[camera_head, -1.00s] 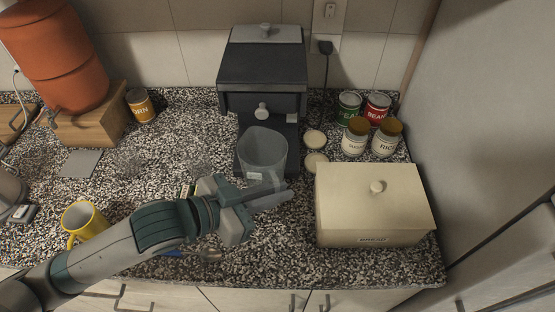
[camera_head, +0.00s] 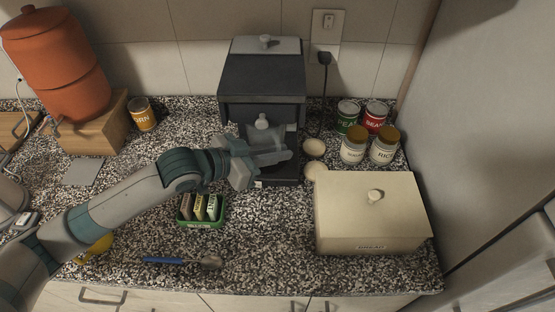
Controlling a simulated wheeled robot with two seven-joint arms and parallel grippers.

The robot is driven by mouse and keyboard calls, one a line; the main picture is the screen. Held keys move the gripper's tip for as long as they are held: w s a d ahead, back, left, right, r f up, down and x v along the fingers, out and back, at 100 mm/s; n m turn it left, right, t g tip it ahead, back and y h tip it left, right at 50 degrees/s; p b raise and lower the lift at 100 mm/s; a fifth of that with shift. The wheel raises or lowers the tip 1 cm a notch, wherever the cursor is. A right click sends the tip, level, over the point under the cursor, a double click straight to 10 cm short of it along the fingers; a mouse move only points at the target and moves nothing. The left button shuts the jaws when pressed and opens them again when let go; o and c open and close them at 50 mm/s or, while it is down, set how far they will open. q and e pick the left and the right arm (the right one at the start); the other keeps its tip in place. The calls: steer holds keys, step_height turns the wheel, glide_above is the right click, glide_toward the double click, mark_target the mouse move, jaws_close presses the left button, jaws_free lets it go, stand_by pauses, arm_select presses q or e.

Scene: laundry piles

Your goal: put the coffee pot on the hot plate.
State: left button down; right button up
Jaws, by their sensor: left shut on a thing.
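The coffee machine (camera_head: 262,80) is dark grey and stands against the back wall. The glass coffee pot (camera_head: 268,138) is grey and see-through, and shows in part behind my left gripper, inside the machine's front opening. My left gripper (camera_head: 283,157) is shut on the pot, in front of the machine. The dark base (camera_head: 285,180) of the machine, where the hot plate lies, shows only at its front edge. Whether the pot touches the plate is hidden by my gripper. My right gripper is not in view.
A cream bread box (camera_head: 372,220) stands to the right, with several cans (camera_head: 353,144) behind it and two pale round items (camera_head: 314,148) beside the machine. A green packet tray (camera_head: 201,212) and a blue-handled spoon (camera_head: 183,261) lie in front. My arm partly covers a yellow mug (camera_head: 95,250).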

arm_select(q)
step_height(320, 180, down, 2)
steer(key=shift+f+p, duration=0.1)
steer(key=shift+p, duration=0.6)
steer(key=shift+s+f, duration=0.1)
steer(key=shift+f, duration=0.45)
steer(key=shift+f, duration=0.15)
steer(key=c, duration=1.8)
jaws_free()
steer(key=shift+c, duration=0.2)
